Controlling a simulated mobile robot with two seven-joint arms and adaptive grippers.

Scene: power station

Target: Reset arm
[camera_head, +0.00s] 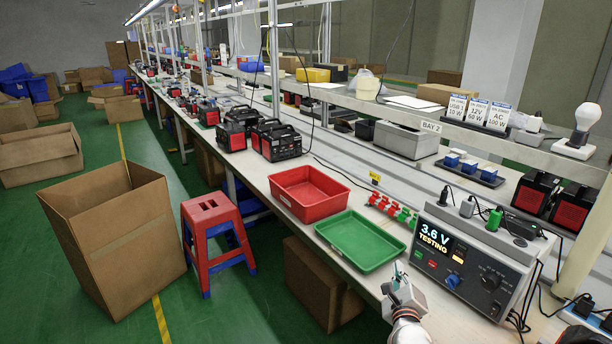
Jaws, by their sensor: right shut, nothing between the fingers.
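My right gripper (399,272) shows at the bottom, right of centre. It is shut and empty, over the front edge of the workbench, in front of the green tray and left of the tester. My right arm's wrist (408,330) runs out of the bottom edge of the picture. My left gripper does not show.
An empty green tray (360,243) and an empty red tray (308,190) lie on the bench. The grey tester (470,270) reads 3.6 V TESTING. Black power stations (281,144) stand farther back. A red stool (213,238) and open cardboard box (120,245) stand on the floor.

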